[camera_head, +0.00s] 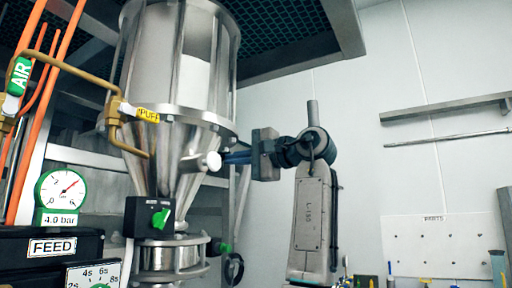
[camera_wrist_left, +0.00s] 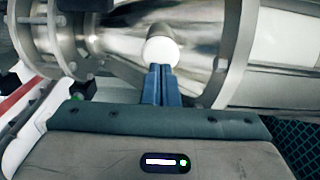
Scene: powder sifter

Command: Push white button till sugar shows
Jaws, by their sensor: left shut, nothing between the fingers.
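The white button (camera_head: 213,161) is a round knob on a short metal stub at the side of the steel hopper's (camera_head: 150,60) cone. My left gripper (camera_head: 226,158) is shut and empty, its blue fingers pointing left at the button. In the left wrist view, the closed fingertips (camera_wrist_left: 160,70) are at the lower edge of the button (camera_wrist_left: 161,51), touching it or very close; I cannot tell which. A plain pale panel (camera_head: 196,82) shows on the hopper's upper wall. No sugar is recognisable. My right gripper is not in view.
A brass air pipe (camera_head: 75,66) with a yellow PUFF tag (camera_head: 148,115) runs to the hopper. Below are a black box with a green knob (camera_head: 160,219), a pressure gauge (camera_head: 63,190) and a FEED panel (camera_head: 52,246). Right of my arm is open space before a wall shelf (camera_head: 445,107).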

